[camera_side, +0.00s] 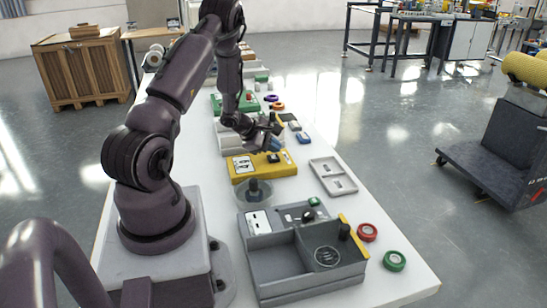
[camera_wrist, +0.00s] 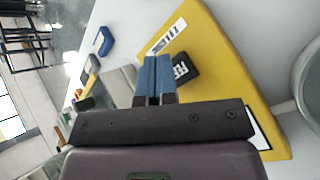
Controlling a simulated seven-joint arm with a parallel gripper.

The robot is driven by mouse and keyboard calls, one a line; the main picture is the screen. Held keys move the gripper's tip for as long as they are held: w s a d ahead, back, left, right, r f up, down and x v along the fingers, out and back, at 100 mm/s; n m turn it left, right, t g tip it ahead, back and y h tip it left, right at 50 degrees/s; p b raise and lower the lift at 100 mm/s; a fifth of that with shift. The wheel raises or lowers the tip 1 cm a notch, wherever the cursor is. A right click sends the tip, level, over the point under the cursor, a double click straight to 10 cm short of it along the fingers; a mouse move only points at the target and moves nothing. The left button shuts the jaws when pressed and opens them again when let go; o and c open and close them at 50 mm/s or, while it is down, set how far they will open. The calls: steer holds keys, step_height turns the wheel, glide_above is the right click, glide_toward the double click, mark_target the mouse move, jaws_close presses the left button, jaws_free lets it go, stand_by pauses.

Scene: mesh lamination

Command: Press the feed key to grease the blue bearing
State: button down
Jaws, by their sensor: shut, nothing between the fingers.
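A yellow box (camera_side: 262,168) lies under my gripper on the white table, and it fills much of the wrist view (camera_wrist: 228,75). A black key with a white mark (camera_wrist: 186,68) sits on the box, just right of my fingertips. My gripper (camera_wrist: 156,68) is shut, its two blue fingers together with nothing between them. In the side view my gripper (camera_side: 277,147) is low over the far part of the box. I cannot tell if it touches the key. A small blue object (camera_side: 303,137) lies right of the box; I cannot tell whether it is the bearing.
A grey compartment tray (camera_side: 277,283) stands at the front, with a red ring (camera_side: 367,232) and a green ring (camera_side: 395,261) beside it. A shallow grey tray (camera_side: 333,176) lies right of the box. A clear round dish (camera_side: 254,192) stands in front of the box.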

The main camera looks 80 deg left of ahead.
mark_target(273, 158)
steer(key=shift+r, duration=2.5)
steer(key=d, duration=0.1)
steer(key=s+d+m+h, duration=0.1)
steer(key=d+m+g+h, duration=0.1)
steer(key=shift+s+d+f, duration=0.15)
steer(key=shift+d+f, duration=0.2)
steer(key=shift+f, duration=0.05)
steer(key=s+d+r+m+g, duration=0.1)
steer(key=s+d+r+m, duration=0.2)
steer(key=d+r+m, duration=0.5)
steer(key=s+d+r+m, duration=0.3)
steer(key=d+r+m, duration=0.5)
steer(key=d, duration=0.4)
steer(key=s+d+r+m+g+y, duration=0.1)
steer(key=s+d+r+m, duration=0.2)
steer(key=d+r+m, duration=0.6)
steer(key=shift+d+m+g, duration=0.3)
steer(key=shift+d+m, duration=0.3)
steer(key=shift+d, duration=0.5)
